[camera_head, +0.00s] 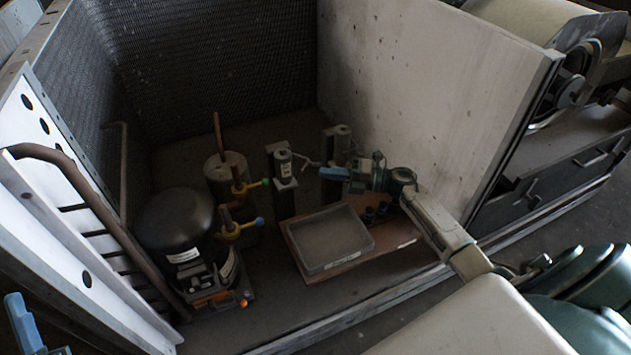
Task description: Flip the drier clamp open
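My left gripper (22,322) shows only partly at the lower left corner, far from the cylinders.
A shallow grey tray (318,264) lies on a brown board (378,254). A bent pipe (75,180) runs along the left panel.

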